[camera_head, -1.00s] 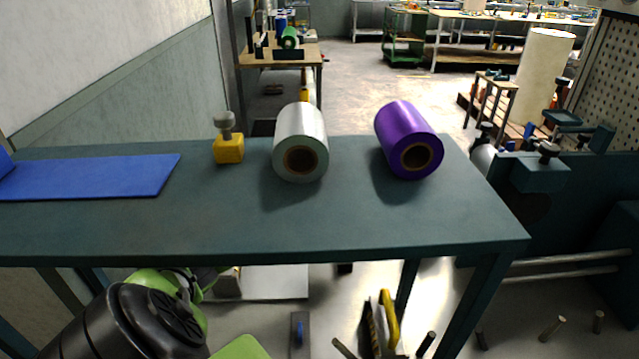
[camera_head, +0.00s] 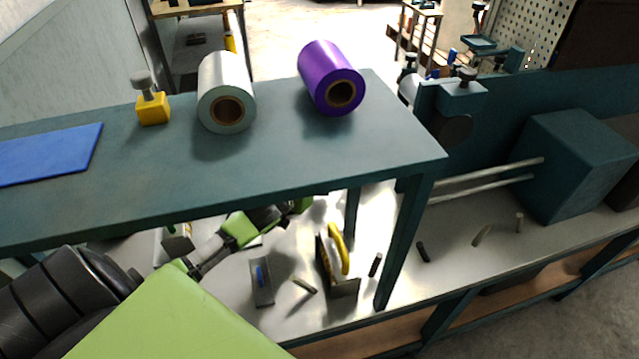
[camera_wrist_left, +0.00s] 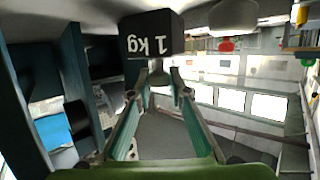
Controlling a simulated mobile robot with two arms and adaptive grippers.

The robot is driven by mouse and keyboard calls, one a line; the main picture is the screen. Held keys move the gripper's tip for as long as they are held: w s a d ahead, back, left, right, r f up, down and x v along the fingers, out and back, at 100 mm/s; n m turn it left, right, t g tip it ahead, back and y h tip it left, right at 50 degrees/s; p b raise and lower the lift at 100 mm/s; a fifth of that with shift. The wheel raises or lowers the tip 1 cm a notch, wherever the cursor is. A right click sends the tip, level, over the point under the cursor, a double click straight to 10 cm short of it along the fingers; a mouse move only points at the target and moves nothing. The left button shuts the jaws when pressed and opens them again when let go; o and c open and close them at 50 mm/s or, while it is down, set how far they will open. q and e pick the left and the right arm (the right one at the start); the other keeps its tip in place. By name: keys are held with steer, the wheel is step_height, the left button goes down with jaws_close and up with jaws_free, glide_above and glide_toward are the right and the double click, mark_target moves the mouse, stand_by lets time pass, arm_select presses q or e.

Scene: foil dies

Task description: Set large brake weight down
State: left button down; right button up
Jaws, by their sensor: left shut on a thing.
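The large brake weight (camera_wrist_left: 152,35) is a dark block marked "1 kg", upside down in the left wrist view. My left gripper is shut on the weight by this knob. In the left wrist view no surface is seen touching the weight. In the head view I cannot clearly make out the gripper or the weight; my green and black arm parts show at the lower left and below the bench top. My right gripper is not in view.
The dark green bench top (camera_head: 290,163) carries a blue mat (camera_head: 50,155), a yellow weight with a grey knob (camera_head: 152,108), a silver foil roll (camera_head: 225,82) and a purple foil roll (camera_head: 325,68). Its front strip is clear. Small tools lie on the lower shelf (camera_head: 320,290).

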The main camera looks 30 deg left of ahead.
arm_select(q)
steer(key=shift+s+d+f, duration=0.2)
steer(key=shift+d, duration=0.05)
steer(key=shift+s+d+f, duration=0.1)
steer(key=shift+d+f, duration=0.05)
steer(key=shift+f, duration=1.6)
steer(key=c, duration=1.9)
jaws_free()
steer(key=shift+s+f, duration=0.2)
steer(key=v, duration=1.2)
steer(key=shift+r, duration=0.1)
